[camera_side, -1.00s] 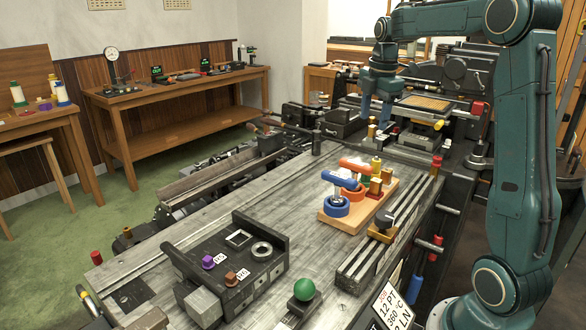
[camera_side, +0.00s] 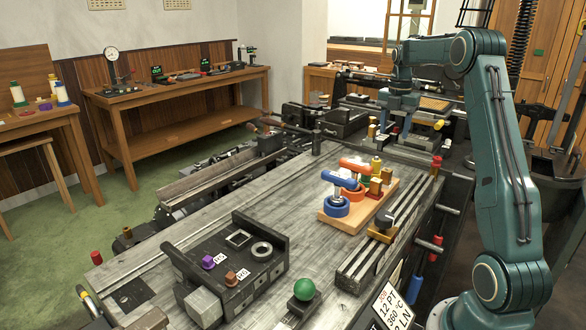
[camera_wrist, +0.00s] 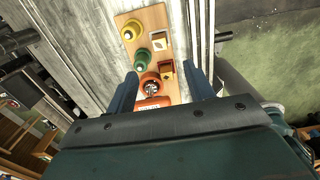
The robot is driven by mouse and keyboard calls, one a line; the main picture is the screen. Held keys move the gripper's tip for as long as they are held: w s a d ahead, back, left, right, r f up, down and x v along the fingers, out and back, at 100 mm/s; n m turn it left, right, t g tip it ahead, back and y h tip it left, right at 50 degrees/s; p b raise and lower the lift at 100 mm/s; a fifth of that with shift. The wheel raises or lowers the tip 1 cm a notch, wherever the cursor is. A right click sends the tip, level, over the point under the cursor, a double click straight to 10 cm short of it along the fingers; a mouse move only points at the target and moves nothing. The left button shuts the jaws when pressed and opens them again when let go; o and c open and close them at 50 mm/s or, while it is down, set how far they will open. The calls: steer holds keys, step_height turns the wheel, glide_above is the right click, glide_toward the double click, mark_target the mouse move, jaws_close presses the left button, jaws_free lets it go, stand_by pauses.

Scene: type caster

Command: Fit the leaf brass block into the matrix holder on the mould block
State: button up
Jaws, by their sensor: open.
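My gripper (camera_side: 396,124) hangs open and empty beyond the far end of the wooden board. In the wrist view its fingers (camera_wrist: 163,82) stand apart, with the board between them in the picture and farther away. Two small brass-coloured blocks stand on the board: one (camera_side: 376,186) nearer the camera and one (camera_side: 387,175) behind it. They also show in the wrist view, one block (camera_wrist: 166,69) beside the orange ring and another (camera_wrist: 163,39) above it. I cannot tell which is the leaf block. I cannot clearly identify the mould block or its matrix holder.
The wooden board (camera_side: 334,222) also carries blue (camera_side: 336,206) and orange rings, with green and yellow pieces. A dark fixture (camera_side: 215,279) with a square frame, a metal ring and purple and brown knobs sits front left. A green ball (camera_side: 304,289) stands near the front edge.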

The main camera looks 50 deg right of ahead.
glide_above(387, 170)
steer(key=shift+d+f, duration=0.15)
steer(key=shift+f, duration=1.85)
steer(key=shift+d+f, duration=0.1)
steer(key=shift+f, duration=1.85)
steer(key=shift+f, duration=0.1)
steer(key=shift+a+f, duration=0.1)
steer(key=shift+f, duration=2.4)
steer(key=shift+c, duration=0.2)
jaws_close()
